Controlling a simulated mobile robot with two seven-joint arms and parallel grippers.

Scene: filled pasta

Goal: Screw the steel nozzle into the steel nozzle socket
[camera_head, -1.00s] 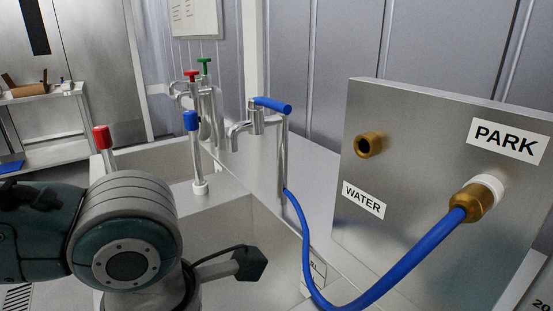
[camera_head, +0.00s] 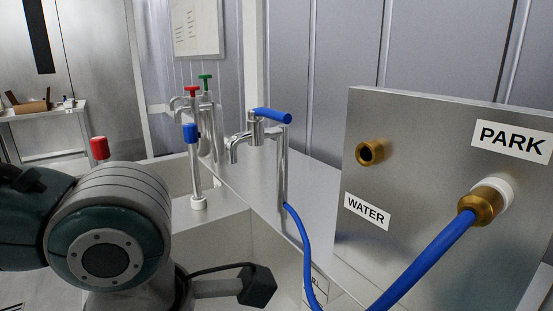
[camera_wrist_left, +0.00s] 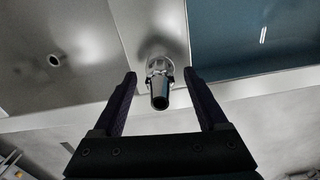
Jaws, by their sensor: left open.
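A short steel tube with a dark open end (camera_wrist_left: 159,92) shows in the left wrist view, pointing toward the camera. It appears to be the steel nozzle. A wider bright steel ring or collar (camera_wrist_left: 157,66) sits directly behind it, perhaps the socket; I cannot tell whether they are threaded together. My left gripper (camera_wrist_left: 160,80) is open, with one finger on each side of the tube and visible gaps between. In the head view my left arm enters from the left, but its fingers are out of sight. My right gripper is in neither view.
A steel panel (camera_head: 420,190) carries a brass port (camera_head: 370,152) labelled WATER and a brass-ended blue hose (camera_head: 425,258) near PARK. A blue-handled tap (camera_head: 262,130) and blue-knobbed (camera_head: 191,133), red-knobbed and green-knobbed taps stand around the sink.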

